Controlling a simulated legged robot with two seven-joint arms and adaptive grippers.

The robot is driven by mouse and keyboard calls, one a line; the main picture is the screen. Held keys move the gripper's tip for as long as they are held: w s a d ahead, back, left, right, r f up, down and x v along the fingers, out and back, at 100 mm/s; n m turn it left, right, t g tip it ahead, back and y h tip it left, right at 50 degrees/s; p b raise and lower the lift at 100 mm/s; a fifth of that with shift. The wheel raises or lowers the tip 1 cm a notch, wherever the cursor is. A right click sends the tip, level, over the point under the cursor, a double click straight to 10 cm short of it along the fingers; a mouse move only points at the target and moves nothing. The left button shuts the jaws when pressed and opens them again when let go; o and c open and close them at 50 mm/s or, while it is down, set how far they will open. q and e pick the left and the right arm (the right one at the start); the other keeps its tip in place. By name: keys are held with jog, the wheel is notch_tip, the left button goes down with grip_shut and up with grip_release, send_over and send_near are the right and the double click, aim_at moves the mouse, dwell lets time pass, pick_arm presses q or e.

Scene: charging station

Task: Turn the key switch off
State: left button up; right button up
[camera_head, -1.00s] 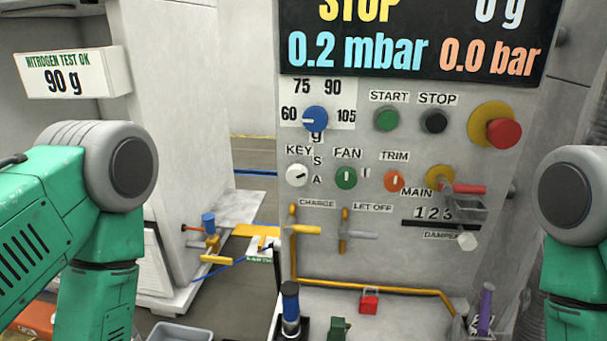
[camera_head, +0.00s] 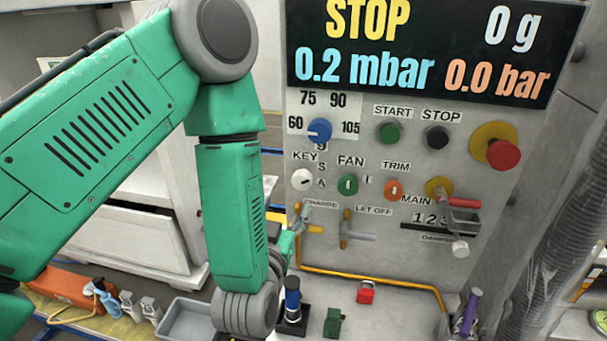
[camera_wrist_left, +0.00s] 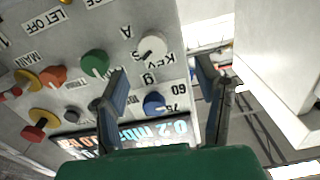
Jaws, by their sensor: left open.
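The key switch is a white round knob (camera_head: 303,180) under the KEY label on the grey control panel (camera_head: 390,270). In the left wrist view the white knob (camera_wrist_left: 152,46) shows between and beyond the fingertips, upside down with its label. My left gripper (camera_wrist_left: 163,80) is open and empty, its two dark fingers apart. In the head view my left gripper (camera_head: 302,215) is small, just below the key knob and near the CHARGE label, partly hidden by my arm. I cannot tell if it touches the panel. My right gripper is not in view.
The blue dial (camera_head: 319,130) is above the key knob, the green FAN knob (camera_head: 348,185) and orange TRIM knob (camera_head: 394,190) to its right. A yellow pipe (camera_head: 370,278) runs below. A red stop button (camera_head: 503,153) and grey hose (camera_head: 545,240) are at right.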

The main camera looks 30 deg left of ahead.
aim_at(305, 183)
pick_arm(q)
jog(key=w, duration=0.3)
jog(key=w+p, duration=0.1)
jog(key=w, duration=0.5)
jog(key=shift+w+r, duration=0.2)
jog(key=shift+r, duration=0.05)
jog(key=shift+w+a+p, duration=0.2)
jog(key=shift+w+p, duration=0.1)
jog(key=shift+w+a+f, duration=0.1)
jog(key=shift+w+a, duration=0.05)
jog(key=shift+a, duration=0.2)
jog(key=shift+a+f, duration=0.15)
jog(key=shift+a, duration=0.45)
jog(key=c, duration=0.5)
jog(key=shift+w+d, duration=0.1)
jog(key=shift+d, duration=0.15)
jog(key=c, duration=0.6)
jog(key=shift+d, duration=0.4)
jog(key=shift+c, duration=0.5)
jog(key=shift+a, duration=0.15)
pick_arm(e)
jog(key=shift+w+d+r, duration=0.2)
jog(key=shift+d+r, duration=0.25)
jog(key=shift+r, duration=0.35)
